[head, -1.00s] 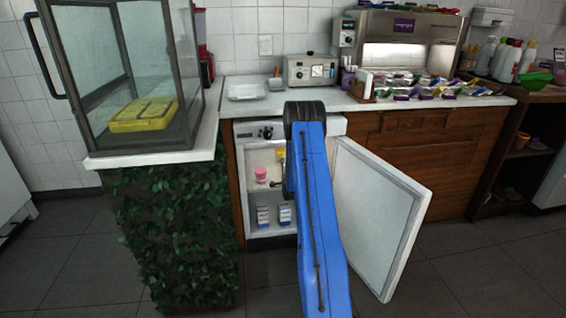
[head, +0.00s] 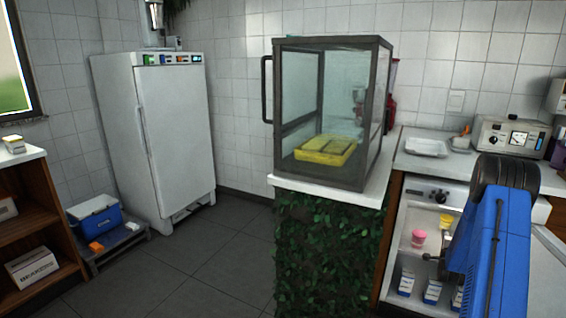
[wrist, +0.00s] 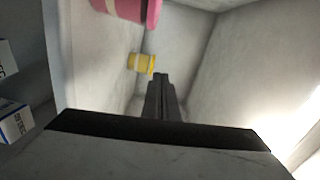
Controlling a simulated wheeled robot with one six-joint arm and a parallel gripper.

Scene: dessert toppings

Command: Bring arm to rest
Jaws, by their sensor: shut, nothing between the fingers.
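My blue arm reaches into the small open fridge (head: 392,262) under the counter in the head view. My gripper (wrist: 161,80) shows in the wrist view with its dark fingers together and nothing between them. A pink tub (head: 418,238) and a yellow tub (head: 446,220) stand on the upper shelf. In the wrist view the pink tub (wrist: 130,8) is cut off at the top, and the yellow tub (wrist: 141,63) is just beyond the fingertips, to their left. The fingers appear apart from both tubs. Part of the fridge inside is hidden behind my arm.
Several blue-and-white boxes (head: 406,282) stand on the lower shelf. The fridge door (head: 548,262) is open at the right edge. A glass case (head: 330,115) with a yellow tray (head: 325,150) stands on the leafy counter. A tall white fridge (head: 160,140) and a cooler (head: 95,215) are left; the floor between is clear.

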